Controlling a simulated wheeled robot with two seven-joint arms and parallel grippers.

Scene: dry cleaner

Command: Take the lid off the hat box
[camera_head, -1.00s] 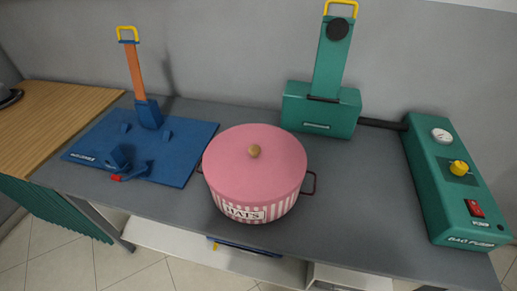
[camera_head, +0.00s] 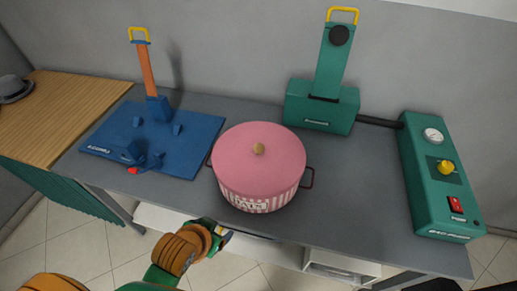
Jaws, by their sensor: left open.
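The hat box (camera_head: 256,203) is a round pink box with white stripes and a "HATS" label, standing on the grey table. Dark red handles stick out at the box's sides. My left gripper (camera_head: 222,238) is at the front edge of the table, low and in front of the box, apart from it. It is open and holds nothing that I can see. My right gripper is not in view.
A blue board (camera_head: 190,153) with an orange upright lies left of the box. A green machine (camera_head: 318,106) stands behind it, and a green pump unit (camera_head: 437,185) stands at the right. A grey hat (camera_head: 14,87) rests on the wooden counter (camera_head: 52,118). The table between box and pump is clear.

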